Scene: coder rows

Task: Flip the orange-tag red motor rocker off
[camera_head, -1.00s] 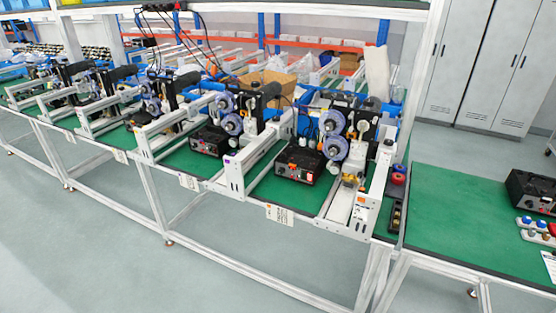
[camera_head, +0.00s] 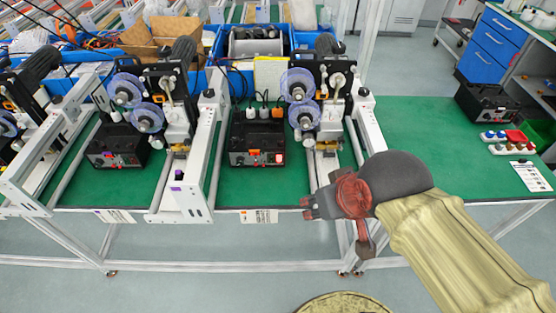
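A black control box (camera_head: 258,138) stands on the green bench mat in the middle station. A small red rocker (camera_head: 280,158) shows at the right of its front face, with orange parts beside it. Its on or off position is too small to tell. Another black box (camera_head: 116,146) stands in the station to the left, with a small red spot on its front. I cannot make out an orange tag on a rail. My gripper (camera_head: 308,208) is in front of the bench edge, right of and nearer than the middle box, apart from it.
White rails (camera_head: 212,140) flank the middle box, and a reel machine (camera_head: 318,95) stands at its right. My arm covers part of the right rail and bench edge. Another black box (camera_head: 486,100) and coloured buttons (camera_head: 508,140) are on the right bench.

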